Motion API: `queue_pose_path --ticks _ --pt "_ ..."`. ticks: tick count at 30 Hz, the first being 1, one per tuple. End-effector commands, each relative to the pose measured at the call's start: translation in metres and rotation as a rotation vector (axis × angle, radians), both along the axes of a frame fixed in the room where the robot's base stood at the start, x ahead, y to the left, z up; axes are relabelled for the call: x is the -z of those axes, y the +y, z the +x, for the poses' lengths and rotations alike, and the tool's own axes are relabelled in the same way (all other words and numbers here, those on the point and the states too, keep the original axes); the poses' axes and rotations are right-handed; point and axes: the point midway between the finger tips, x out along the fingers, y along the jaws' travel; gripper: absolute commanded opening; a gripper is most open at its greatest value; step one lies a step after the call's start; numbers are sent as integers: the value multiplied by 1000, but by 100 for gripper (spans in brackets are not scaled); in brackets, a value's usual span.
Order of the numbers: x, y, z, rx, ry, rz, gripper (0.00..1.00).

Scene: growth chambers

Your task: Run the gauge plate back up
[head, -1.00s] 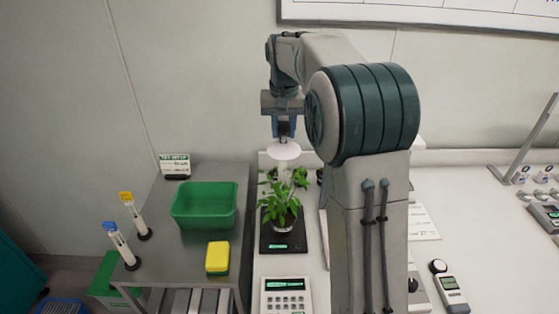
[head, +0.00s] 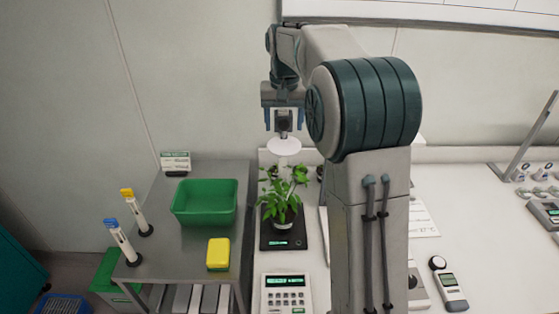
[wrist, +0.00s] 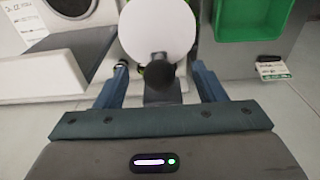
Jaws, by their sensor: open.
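The gauge plate (head: 284,146) is a white round disc. In the head view it appears just above the top leaves of a green potted plant (head: 282,192), with a small gap between them in the picture. A dark block or knob (head: 283,120) stands above the disc. My gripper (head: 283,119) is open, its blue fingers apart on either side of the dark block. In the wrist view the disc (wrist: 157,28) lies beyond the round dark knob (wrist: 160,72), which sits between the open fingers of my gripper (wrist: 162,78). Finger contact is not visible.
The plant stands on a dark scale (head: 270,241) on the white bench. A metal table at left holds a green tray (head: 205,224), a yellow block (head: 218,254) and two capped tubes. A keypad device (head: 287,294) is at the front. My arm hides part of the bench.

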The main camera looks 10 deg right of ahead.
Motion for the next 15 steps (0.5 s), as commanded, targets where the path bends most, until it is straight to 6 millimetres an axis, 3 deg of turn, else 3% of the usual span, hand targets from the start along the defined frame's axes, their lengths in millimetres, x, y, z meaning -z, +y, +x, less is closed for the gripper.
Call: queue_pose_path --ticks 15 --pt "-32 1 -3 -1 -1 0 64"
